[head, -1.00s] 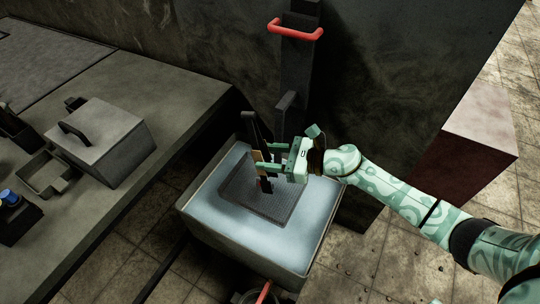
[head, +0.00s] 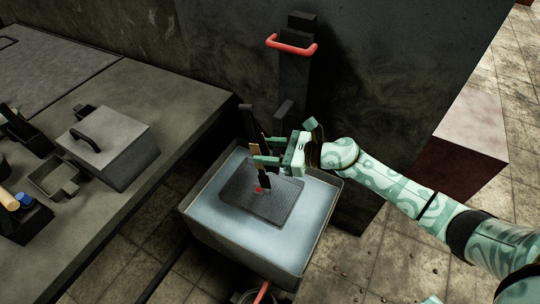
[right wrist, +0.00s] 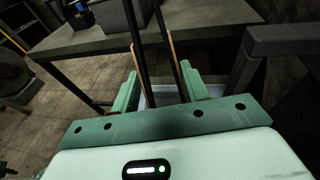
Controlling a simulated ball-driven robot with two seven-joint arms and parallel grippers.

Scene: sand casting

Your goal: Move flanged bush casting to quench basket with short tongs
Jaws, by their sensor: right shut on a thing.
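My right gripper (head: 272,162) is shut on the short tongs (head: 255,150), which have dark arms and tan grip strips. In the right wrist view the tongs (right wrist: 150,60) stand between my two green fingers. The tongs point down over the dark mesh quench basket (head: 283,200), which sits in a pale blue quench tank (head: 225,235). A small red spot, perhaps the flanged bush casting (head: 258,190), shows at the tongs' lower end. I cannot tell whether it is gripped or touches the mesh.
A dark post with a red handle (head: 291,46) rises behind the tank. A grey workbench (head: 185,120) at left carries a lidded box (head: 115,150), an open tray (head: 52,178) and tools. A reddish block (head: 460,150) stands at right.

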